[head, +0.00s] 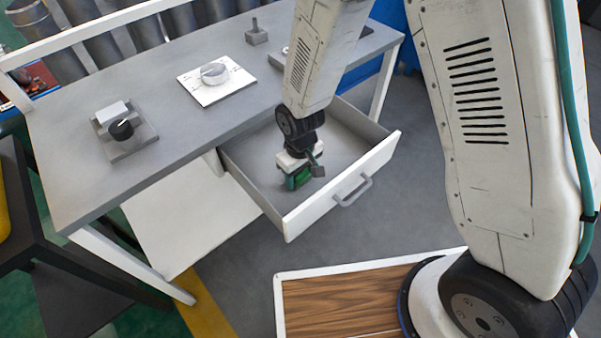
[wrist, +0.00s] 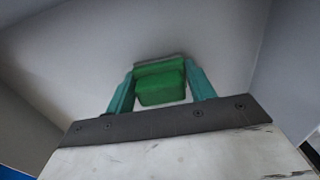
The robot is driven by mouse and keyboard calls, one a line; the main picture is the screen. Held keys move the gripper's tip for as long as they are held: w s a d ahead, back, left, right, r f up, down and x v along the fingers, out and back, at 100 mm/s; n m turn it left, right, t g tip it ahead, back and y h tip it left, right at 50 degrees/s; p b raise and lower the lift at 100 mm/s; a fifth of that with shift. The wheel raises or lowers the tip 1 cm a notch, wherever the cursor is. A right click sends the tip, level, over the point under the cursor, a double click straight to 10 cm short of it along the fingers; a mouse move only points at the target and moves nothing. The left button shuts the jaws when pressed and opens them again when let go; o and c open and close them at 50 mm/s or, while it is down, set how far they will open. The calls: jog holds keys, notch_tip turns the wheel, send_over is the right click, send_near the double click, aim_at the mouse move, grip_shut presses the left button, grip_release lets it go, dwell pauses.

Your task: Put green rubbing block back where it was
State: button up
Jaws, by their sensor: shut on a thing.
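The green rubbing block (head: 298,178) is inside the open drawer (head: 344,189), low over its floor. My gripper (head: 294,172) reaches down into the drawer and is shut on the block. In the wrist view, the two teal fingers of my gripper (wrist: 161,92) press the green block (wrist: 161,84) from both sides. The grey drawer floor (wrist: 110,50) shows beyond it. I cannot tell whether the block touches the floor.
The drawer's front panel with its handle (head: 352,190) and its side walls stand around my gripper. On the grey bench top (head: 160,175) are a fixture with a black knob (head: 121,130), a white plate with a round part (head: 214,74), and a small grey block with a peg (head: 256,36).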

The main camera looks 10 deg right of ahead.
jog(key=shift+f, duration=0.15)
jog(key=o, duration=1)
jog(key=shift+o, duration=0.2)
notch_tip(320, 180, up, 12)
jog(key=shift+r, duration=0.2)
jog(key=s+d+r+m, duration=0.2)
jog(key=s+d+r, duration=0.1)
jog(key=d+r, duration=0.35)
jog(key=s+d+r+m, duration=0.1)
jog(key=s+d+r, duration=0.1)
jog(key=d+r, duration=0.45)
jog(key=s+d+r+m, duration=0.2)
jog(key=s+d+r, duration=0.2)
jog(key=s, duration=0.3)
jog(key=s+d+r+m+t, duration=0.1)
jog(key=s+d+r, duration=0.2)
jog(key=s+r, duration=0.2)
jog(key=shift+s+d+r+m, duration=0.4)
jog(key=shift+s, duration=0.8)
